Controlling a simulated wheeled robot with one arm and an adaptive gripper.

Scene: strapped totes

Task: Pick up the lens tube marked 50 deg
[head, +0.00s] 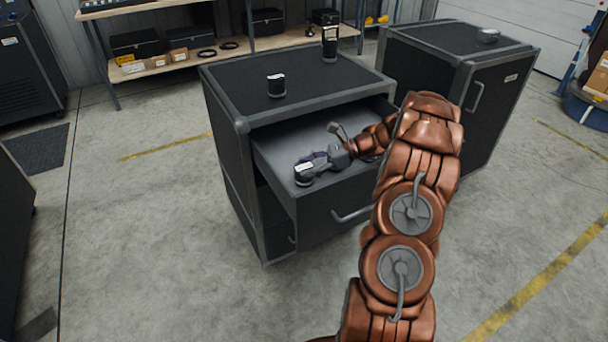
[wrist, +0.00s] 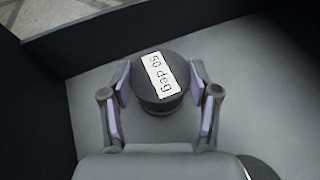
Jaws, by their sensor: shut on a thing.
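The lens tube marked 50 deg (wrist: 150,92) is a short black cylinder with a white label on top, standing in the open drawer (head: 270,158). The label reads "50 deg" in the wrist view. My gripper (wrist: 164,98) is shut on it, one purple-padded finger on each side. In the head view the tube (head: 304,175) shows at the drawer's front left corner, with my gripper (head: 312,165) at it. The tube's lower part is partly hidden.
A small dark cylinder (head: 276,85) and a taller one (head: 329,45) stand on the cabinet top (head: 305,78). Another dark object (wrist: 258,168) shows at the wrist view's lower right. A second cabinet (head: 455,75) stands at the right. The drawer walls surround my gripper.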

